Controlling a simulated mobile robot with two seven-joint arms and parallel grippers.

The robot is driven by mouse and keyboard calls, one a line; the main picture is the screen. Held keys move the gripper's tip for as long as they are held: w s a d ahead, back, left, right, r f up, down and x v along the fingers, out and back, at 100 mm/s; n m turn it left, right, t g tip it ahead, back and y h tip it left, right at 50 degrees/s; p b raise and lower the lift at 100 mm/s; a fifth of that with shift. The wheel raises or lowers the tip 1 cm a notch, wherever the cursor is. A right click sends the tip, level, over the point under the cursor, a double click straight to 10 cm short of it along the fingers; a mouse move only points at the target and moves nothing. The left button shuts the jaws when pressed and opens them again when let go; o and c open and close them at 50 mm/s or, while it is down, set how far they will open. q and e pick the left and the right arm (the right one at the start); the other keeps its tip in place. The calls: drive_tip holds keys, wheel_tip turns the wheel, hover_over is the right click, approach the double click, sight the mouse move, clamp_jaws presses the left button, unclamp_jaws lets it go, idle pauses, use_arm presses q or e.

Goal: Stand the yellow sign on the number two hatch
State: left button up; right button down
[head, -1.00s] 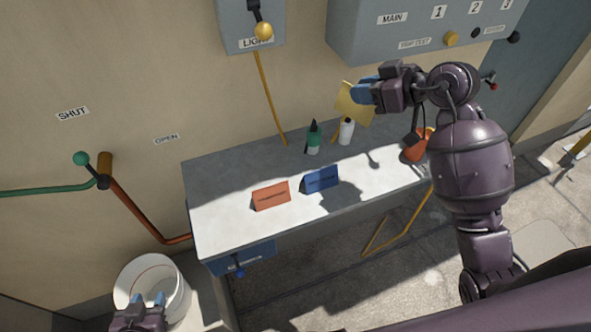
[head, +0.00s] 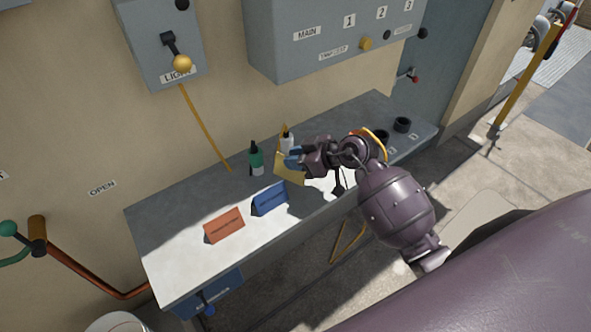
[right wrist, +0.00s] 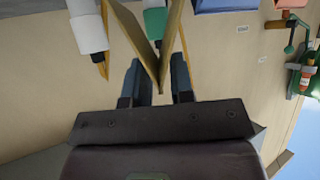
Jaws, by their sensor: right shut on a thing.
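The folded yellow sign (head: 289,172) is in my right gripper (head: 294,159), above the grey bench and in front of the white bottle. In the right wrist view the sign (right wrist: 158,48) stands between the two blue-tipped fingers (right wrist: 157,82), its two panels spread in a V. The right gripper is shut on it. I cannot make out a number two hatch in these views. My left gripper is not in view.
A blue sign (head: 270,199) and an orange sign (head: 224,226) stand on the bench (head: 165,215). A green bottle (head: 256,160) and a white bottle (head: 287,141) stand behind. Black ring holders (head: 402,125) are at the far right. A grey panel (head: 335,45) hangs above.

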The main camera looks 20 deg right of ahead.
drive_tip(key=shift+f, duration=2.2)
drive_tip(key=c, duration=1.2)
unclamp_jaws()
drive_tip(key=shift+c, duration=0.2)
